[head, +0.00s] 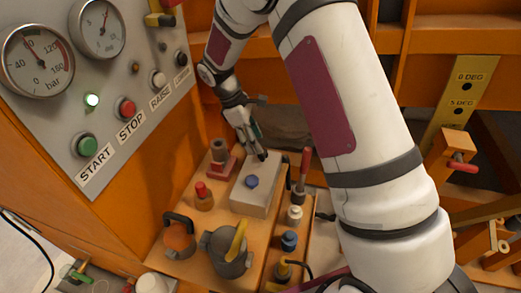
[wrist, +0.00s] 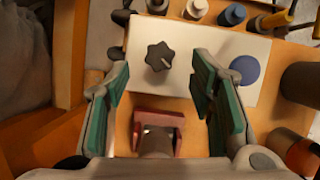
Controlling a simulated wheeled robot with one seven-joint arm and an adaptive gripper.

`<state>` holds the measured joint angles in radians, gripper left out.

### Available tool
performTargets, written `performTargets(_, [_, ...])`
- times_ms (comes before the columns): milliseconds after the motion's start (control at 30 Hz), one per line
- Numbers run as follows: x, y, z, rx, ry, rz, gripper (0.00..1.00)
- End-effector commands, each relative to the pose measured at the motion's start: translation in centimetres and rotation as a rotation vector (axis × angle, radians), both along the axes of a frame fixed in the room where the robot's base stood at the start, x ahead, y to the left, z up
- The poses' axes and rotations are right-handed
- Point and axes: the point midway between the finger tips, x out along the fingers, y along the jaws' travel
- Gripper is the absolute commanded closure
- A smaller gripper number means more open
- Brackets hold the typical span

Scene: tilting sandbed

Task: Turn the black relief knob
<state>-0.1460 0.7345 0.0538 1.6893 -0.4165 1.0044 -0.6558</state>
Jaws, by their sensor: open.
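The black relief knob (wrist: 158,57) is a star-shaped knob with a pale mark on it, on a light block (wrist: 200,42) in the wrist view. A round blue knob (wrist: 244,70) is on the same block, to its right. My gripper (wrist: 158,85) is open, with green-padded fingers apart on either side of the black knob's position in the picture. Nothing is between the pads. In the head view my gripper (head: 252,140) is over the far end of the block (head: 256,200), where it largely hides the black knob. The blue knob (head: 251,182) is nearer.
A red bracket-like fitting (wrist: 158,122) is below the black knob in the wrist view. A red-topped fitting (head: 203,195), grey valve body (head: 226,250) and upright red lever (head: 303,165) crowd around the block. A gauge panel (head: 120,110) stands at left.

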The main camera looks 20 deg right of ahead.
Motion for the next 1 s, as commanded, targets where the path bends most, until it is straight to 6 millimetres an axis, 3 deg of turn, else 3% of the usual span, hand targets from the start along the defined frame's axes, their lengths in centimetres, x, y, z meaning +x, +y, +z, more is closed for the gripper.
performTargets(100, [-0.4, -0.7, -2.0, 0.0, 0.002, -0.001, 0.5])
performTargets(300, [-0.7, -1.5, -3.8, -0.001, 0.0, 0.0, 0.5])
performTargets(667, [-0.8, -1.6, -4.3, 0.001, -0.001, 0.0, 0.5])
performTargets(700, [-0.8, -1.6, -4.3, 0.001, -0.001, 0.0, 0.52])
performTargets(900, [-0.8, -1.6, -4.3, 0.001, -0.001, 0.0, 0.97])
performTargets(1000, [-0.8, -1.6, -4.3, 0.0, -0.002, -0.001, 0.97])
